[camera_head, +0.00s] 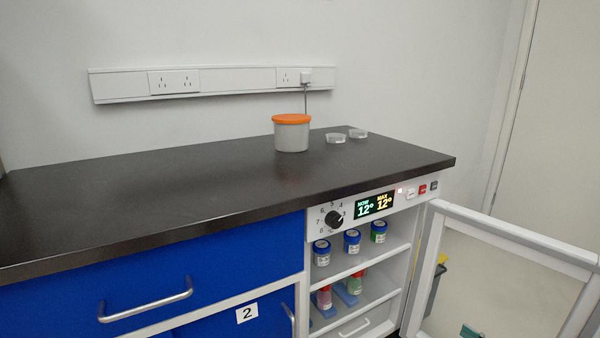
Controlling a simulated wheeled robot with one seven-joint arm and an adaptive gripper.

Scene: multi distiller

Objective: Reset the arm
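My arm and gripper are not in view in the head camera view. The black worktop (150,190) has nothing of my arm over it. On its far right part stands a grey tub with an orange lid (292,136). Two small clear dishes lie to the right of it, one nearer (336,138) and one farther (358,134). Below the worktop at the right, a white cooling cabinet (366,285) has its glass-paned door (510,270) standing open to the right.
Blue-capped jars (352,241) stand on the cabinet's upper shelf, and small tubes in blue racks (348,293) are below. The display (374,205) reads 12. Blue drawers (160,275) are at the left. The open door takes up floor room; the worktop's left is bare.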

